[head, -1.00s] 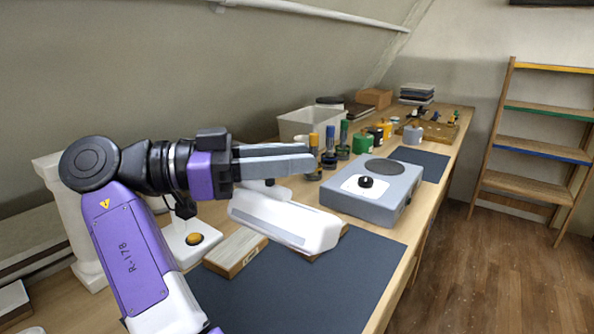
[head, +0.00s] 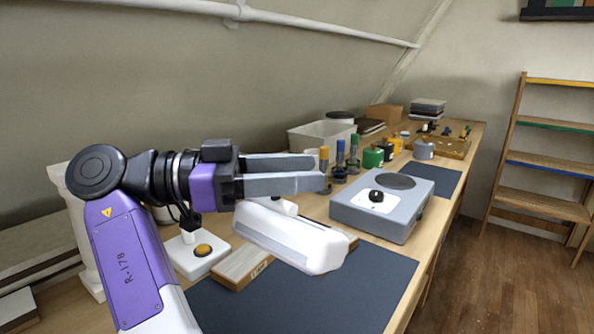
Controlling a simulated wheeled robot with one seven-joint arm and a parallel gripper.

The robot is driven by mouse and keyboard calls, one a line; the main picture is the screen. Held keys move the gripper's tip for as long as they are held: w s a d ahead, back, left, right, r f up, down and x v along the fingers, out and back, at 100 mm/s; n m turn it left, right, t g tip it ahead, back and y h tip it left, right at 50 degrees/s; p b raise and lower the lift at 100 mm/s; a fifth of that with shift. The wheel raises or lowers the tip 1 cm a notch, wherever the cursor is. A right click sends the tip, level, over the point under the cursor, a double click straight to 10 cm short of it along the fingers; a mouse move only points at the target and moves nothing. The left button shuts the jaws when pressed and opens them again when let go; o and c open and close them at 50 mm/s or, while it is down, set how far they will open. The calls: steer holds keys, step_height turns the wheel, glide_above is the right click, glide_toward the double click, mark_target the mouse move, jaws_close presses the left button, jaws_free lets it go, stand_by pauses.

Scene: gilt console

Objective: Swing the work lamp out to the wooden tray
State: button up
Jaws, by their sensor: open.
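The work lamp's long white head (head: 290,236) hangs over the near bench. A white base with an orange button (head: 203,251) stands to its left. My gripper (head: 321,172) is open and empty, its two grey fingers pointing right. In the picture it lies just above the lamp head; I cannot tell whether it touches. A low wooden piece with a small label (head: 242,266) lies under the lamp head, largely hidden. At the far end of the bench is a wooden tray (head: 460,153) with small items in it. I cannot tell which of these is the task's tray.
A grey box with a round plate and black knob (head: 385,210) stands right of the lamp. Several bottles and jars (head: 340,160) and a white bin (head: 308,133) are behind. The dark mat (head: 340,295) is clear in front. A ladder-like shelf (head: 545,165) stands at right.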

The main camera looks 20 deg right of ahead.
mark_target(239, 202)
steer(key=shift+b+v, duration=0.75)
steer(key=shift+v, duration=3.1)
steer(key=shift+a, duration=0.1)
